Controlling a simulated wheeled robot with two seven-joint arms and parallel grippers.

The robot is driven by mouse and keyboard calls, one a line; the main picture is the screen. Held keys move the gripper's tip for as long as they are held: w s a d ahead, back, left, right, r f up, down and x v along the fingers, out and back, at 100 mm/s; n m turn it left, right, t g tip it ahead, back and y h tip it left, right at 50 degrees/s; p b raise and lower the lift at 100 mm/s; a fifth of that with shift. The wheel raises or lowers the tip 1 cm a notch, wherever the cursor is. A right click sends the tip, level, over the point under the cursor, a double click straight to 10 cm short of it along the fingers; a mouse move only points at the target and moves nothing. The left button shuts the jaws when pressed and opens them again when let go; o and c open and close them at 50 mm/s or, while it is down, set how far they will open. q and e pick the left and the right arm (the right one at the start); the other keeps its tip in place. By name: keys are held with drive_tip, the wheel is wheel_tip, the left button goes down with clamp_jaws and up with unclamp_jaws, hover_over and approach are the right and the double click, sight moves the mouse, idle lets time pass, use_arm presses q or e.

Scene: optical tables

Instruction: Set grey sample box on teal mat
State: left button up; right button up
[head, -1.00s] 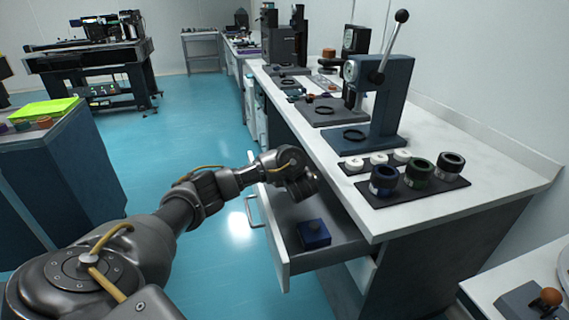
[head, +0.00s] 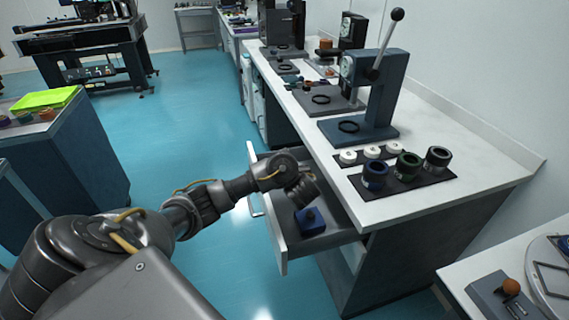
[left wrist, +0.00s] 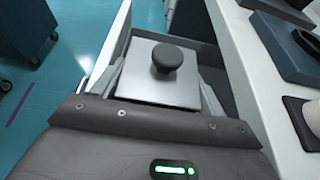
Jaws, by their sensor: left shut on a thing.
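The grey sample box (left wrist: 160,85), a square light grey box with a black knob on top, shows in the left wrist view. My left gripper (left wrist: 163,88) is shut on it, with one finger along each side. In the head view my left gripper (head: 303,190) is over the open drawer (head: 282,238), and the grey box is hidden there. Whether the box touches the drawer floor I cannot tell. I cannot make out a teal mat in either view. My right gripper is not in view.
A blue box (head: 310,222) lies in the drawer close to my left gripper. On the white bench (head: 430,205) stand a lever press (head: 370,90), white rings and dark-topped jars (head: 407,168). Another table (head: 455,275) is at lower right.

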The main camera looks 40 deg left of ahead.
use_arm(q)
drive_tip(key=s+d+r+m+t+h+p, duration=0.1)
drive_tip(key=d+r+p, duration=0.5)
drive_tip(key=r, duration=0.7)
drive_tip(key=s+d+r+m+t+h+p, duration=0.1)
drive_tip(key=d+r+m+h+p, duration=0.5)
drive_tip(key=r, duration=0.6)
drive_tip(key=s+d+r+m+t+h+p, duration=0.1)
drive_tip(key=d+r+m+t+h+p, duration=0.2)
drive_tip(key=d+r+p, duration=0.3)
drive_tip(key=d+r, duration=0.3)
drive_tip(key=r, duration=0.4)
drive_tip(key=shift+s+r+m+t+h+p, duration=0.2)
drive_tip(key=shift+r+m+t+h+p, duration=0.1)
drive_tip(key=shift+h+p, duration=0.1)
